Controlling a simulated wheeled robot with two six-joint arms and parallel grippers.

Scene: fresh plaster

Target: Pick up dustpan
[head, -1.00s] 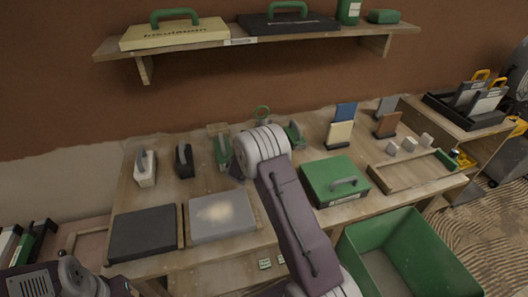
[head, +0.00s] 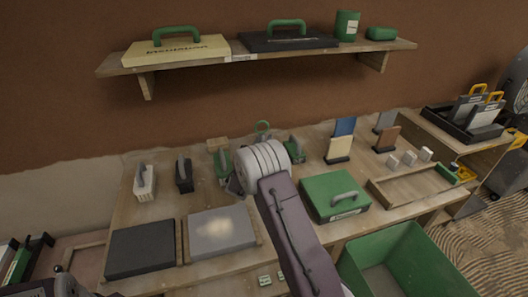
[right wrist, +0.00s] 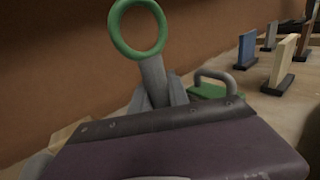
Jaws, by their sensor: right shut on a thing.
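The dustpan shows in the right wrist view as a grey handle (right wrist: 153,76) with a green ring at its end. My right gripper (right wrist: 166,94) is shut on the grey handle, with the ring standing above the fingers. In the head view my wrist covers the fingers. I cannot tell whether the dustpan touches the table. Only part of my left arm shows, at the lower left corner of the head view; its gripper is out of view.
A green case (head: 320,190) stands right of my arm on the workbench (head: 140,205). Several handled tools stand left of it, including a black float (head: 184,177). A wall shelf (head: 270,55) hangs above. A green bin (head: 425,265) stands at the front right.

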